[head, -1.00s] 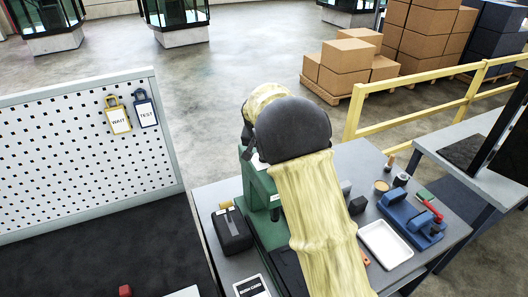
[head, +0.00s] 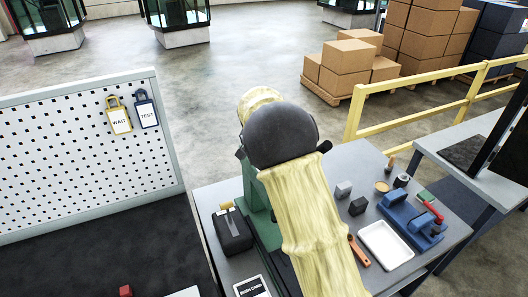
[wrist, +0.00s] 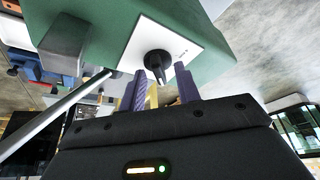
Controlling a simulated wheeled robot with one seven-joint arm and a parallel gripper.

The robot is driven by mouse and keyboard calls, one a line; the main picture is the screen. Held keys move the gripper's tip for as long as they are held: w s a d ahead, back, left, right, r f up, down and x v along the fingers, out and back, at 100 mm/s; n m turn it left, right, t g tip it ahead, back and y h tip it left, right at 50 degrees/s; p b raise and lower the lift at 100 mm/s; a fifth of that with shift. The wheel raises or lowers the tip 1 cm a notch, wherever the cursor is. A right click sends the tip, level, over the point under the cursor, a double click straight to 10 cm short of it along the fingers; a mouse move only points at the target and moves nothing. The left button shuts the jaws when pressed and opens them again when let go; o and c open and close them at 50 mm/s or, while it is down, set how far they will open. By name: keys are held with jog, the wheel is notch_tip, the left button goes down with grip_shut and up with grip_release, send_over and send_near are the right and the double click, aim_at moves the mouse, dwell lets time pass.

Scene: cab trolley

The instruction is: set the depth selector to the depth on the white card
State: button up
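The depth selector looks to be the black knob (wrist: 157,62) on a white plate (wrist: 145,40) on the side of the green machine (wrist: 95,25), in the wrist view. My gripper (wrist: 161,72) has its two purple fingers apart, one on each side of the knob's grip, with gaps visible. In the head view my arm hides the gripper and the knob; part of the green machine (head: 262,222) shows. A card with dark print (head: 252,287) lies at the bench's front edge; I cannot read a depth on it.
On the grey bench stand a black box with a lever (head: 232,232), a white tray (head: 386,245), a blue fixture (head: 412,220), small blocks (head: 357,206) and an orange-handled tool (head: 359,252). A pegboard (head: 85,150) stands left. A yellow rail (head: 440,101) runs behind.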

jog(key=shift+r, duration=0.1)
jog(key=b+v, duration=0.4)
jog(key=v, duration=1.3)
jog(key=shift+s, duration=0.2)
jog(key=s+d+f+n, duration=0.1)
jog(key=s+d+f, duration=0.2)
jog(key=d+f, duration=0.35)
jog(key=s+d+f+n, duration=0.1)
jog(key=s+d+f, duration=0.2)
jog(key=s+f, duration=0.2)
jog(key=s+d+f+n+g+y, duration=0.1)
jog(key=s+d+f, duration=0.2)
jog(key=s, duration=0.7)
jog(key=s+d+f+n, duration=0.1)
jog(key=s+d+f, duration=0.2)
jog(key=s+f, duration=0.4)
jog(key=shift+s+d+n+y, duration=0.2)
jog(key=shift+n+y, duration=0.1)
jog(key=shift+y, duration=0.1)
